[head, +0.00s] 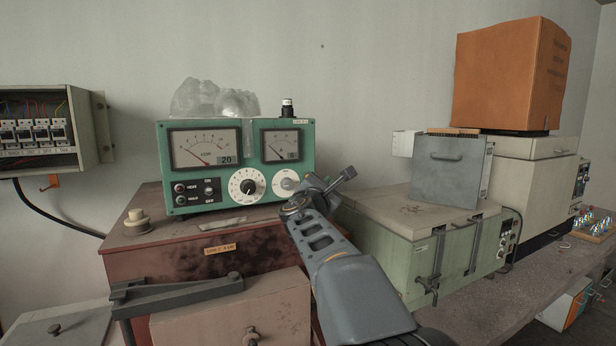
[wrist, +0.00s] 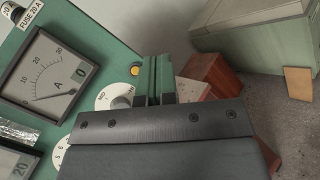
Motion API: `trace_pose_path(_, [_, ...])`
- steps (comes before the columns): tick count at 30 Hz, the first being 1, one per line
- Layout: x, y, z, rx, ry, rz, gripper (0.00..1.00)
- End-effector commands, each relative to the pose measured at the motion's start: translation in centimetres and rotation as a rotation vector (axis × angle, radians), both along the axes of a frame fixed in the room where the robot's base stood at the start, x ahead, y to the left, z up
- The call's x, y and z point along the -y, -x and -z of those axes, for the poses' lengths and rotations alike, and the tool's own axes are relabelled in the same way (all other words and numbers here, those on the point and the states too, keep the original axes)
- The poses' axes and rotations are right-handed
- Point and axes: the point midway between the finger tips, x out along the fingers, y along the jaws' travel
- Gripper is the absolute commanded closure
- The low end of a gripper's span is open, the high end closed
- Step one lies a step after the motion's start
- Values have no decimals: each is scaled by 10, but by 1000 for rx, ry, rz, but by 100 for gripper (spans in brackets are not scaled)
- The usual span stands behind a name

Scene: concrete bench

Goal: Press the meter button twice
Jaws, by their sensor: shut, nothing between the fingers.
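The meter is a green box (head: 222,161) with two dial gauges, standing on a reddish-brown case. Its front also shows in the wrist view (wrist: 96,62), turned on its side. A small amber button (wrist: 135,71) sits on the panel beside a white-ringed knob (wrist: 113,97); the button is hidden behind my gripper in the head view. My gripper (head: 312,186) is at the meter's lower right corner. In the wrist view its closed fingers (wrist: 157,62) are empty and lie just right of the button. I cannot tell whether they touch the panel.
The reddish-brown case (head: 170,238) carries a cream knob (head: 137,218) at its left. A pale green case (head: 385,242) stands to the right with a grey metal box (head: 450,168) on it. An orange box (head: 510,75) is stacked behind. A breaker box (head: 45,130) hangs at left.

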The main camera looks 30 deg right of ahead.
Motion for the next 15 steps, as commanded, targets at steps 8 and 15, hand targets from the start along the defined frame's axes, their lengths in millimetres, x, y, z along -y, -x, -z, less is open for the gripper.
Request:
trace_pose_path(8, [5, -36, -3, -2, -1, -1, 100])
trace_pose_path(15, [8, -59, -1, -1, 1, -1, 100])
